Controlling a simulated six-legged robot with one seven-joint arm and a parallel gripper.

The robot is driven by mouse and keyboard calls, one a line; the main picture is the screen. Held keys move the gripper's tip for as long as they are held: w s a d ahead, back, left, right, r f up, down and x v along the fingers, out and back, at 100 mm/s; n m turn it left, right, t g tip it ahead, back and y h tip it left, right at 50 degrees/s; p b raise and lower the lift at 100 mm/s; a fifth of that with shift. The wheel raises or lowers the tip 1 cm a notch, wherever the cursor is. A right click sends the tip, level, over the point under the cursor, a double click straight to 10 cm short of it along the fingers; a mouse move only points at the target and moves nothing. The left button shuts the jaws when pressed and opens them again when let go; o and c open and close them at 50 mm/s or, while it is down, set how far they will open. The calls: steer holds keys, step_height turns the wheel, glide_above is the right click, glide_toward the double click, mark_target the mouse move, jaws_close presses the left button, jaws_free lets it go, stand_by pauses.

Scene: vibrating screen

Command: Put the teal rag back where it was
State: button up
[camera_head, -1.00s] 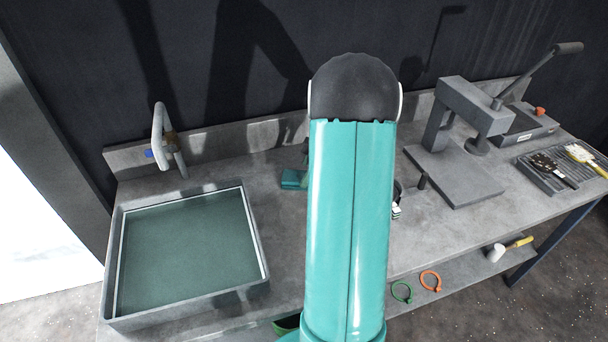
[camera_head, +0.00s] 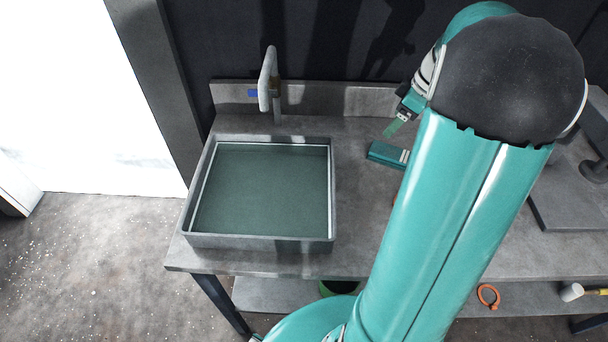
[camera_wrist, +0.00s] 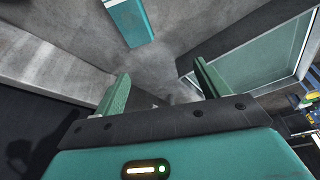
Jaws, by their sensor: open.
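A teal item with a pale end (camera_head: 388,153) lies on the grey counter, right of the square basin. It looks flat-sided and may be the folded teal rag; I cannot tell for sure. It also shows at the top of the wrist view (camera_wrist: 132,22), ahead of the fingers and apart from them. My gripper (camera_head: 392,128) is above the counter near the back wall, close to this item. In the wrist view its two green fingers (camera_wrist: 163,88) are spread, with only bare counter seen between them. My arm hides part of the counter to the right.
The basin (camera_head: 257,240) with a green mesh floor stands left, a faucet (camera_head: 268,80) behind it. A low backsplash (camera_head: 325,98) edges the counter. An orange ring (camera_head: 488,296) and a white-headed mallet (camera_head: 571,292) lie on the lower shelf. A grey press base (camera_head: 565,205) is at right.

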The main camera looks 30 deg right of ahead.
steer(key=s+a+r+m+h, duration=0.1)
steer(key=a+r, duration=0.2)
steer(key=a, duration=0.6)
steer(key=s+a+r+m+h, duration=0.15)
steer(key=a+r, duration=0.25)
steer(key=a, duration=0.6)
steer(key=s+a+m+t, duration=0.2)
steer(key=s+a+m, duration=0.2)
steer(key=s+a, duration=0.6)
steer(key=a, duration=0.4)
